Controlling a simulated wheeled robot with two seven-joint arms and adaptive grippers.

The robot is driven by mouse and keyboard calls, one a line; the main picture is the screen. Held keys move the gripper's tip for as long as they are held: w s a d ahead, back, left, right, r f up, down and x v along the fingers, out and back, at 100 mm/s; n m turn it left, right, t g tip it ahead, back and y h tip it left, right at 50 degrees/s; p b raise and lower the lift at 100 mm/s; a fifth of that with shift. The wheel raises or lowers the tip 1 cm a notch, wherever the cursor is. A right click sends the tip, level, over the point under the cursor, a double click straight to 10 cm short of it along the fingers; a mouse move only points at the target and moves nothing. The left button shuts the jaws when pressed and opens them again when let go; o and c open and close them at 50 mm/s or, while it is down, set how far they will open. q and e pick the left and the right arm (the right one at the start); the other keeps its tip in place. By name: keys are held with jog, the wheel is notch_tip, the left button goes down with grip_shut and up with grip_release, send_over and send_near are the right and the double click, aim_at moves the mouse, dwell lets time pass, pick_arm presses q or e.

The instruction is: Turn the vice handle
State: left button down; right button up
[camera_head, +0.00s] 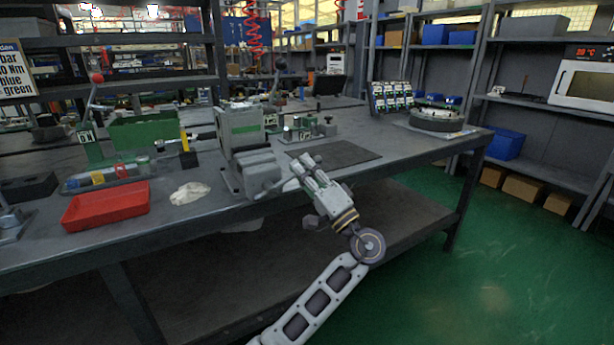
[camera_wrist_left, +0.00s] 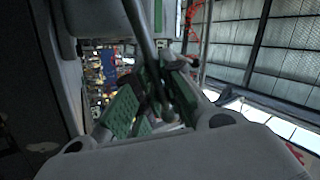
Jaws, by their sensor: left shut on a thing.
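The grey vice (camera_head: 243,140), with a green stripe on its side, is mounted at the front edge of the workbench (camera_head: 400,160). My left gripper (camera_head: 298,172) is at the front of the vice, just right of its lower front block. In the left wrist view, the vice handle (camera_wrist_left: 142,35) is a dark thin rod running down between the green-padded fingers of my left gripper (camera_wrist_left: 155,105). The gripper is shut on the handle. In the head view the fingers and arm hide most of the handle. My right gripper is not in view.
A red tray (camera_head: 106,206) and a white cloth (camera_head: 190,193) lie left of the vice. A dark mat (camera_head: 335,153) lies on the bench to the right, behind my gripper. The green floor before the bench is clear.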

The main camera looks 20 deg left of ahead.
pick_arm(q)
jog(key=shift+s+r+n+g, duration=0.1)
jog(key=shift+r+n+g, duration=0.1)
jog(key=shift+n+g, duration=0.3)
jog(key=c, duration=1.5)
grip_release()
jog(key=shift+a, duration=0.1)
jog(key=v, duration=0.7)
jog(key=shift+f, duration=0.2)
jog(key=shift+s, duration=0.1)
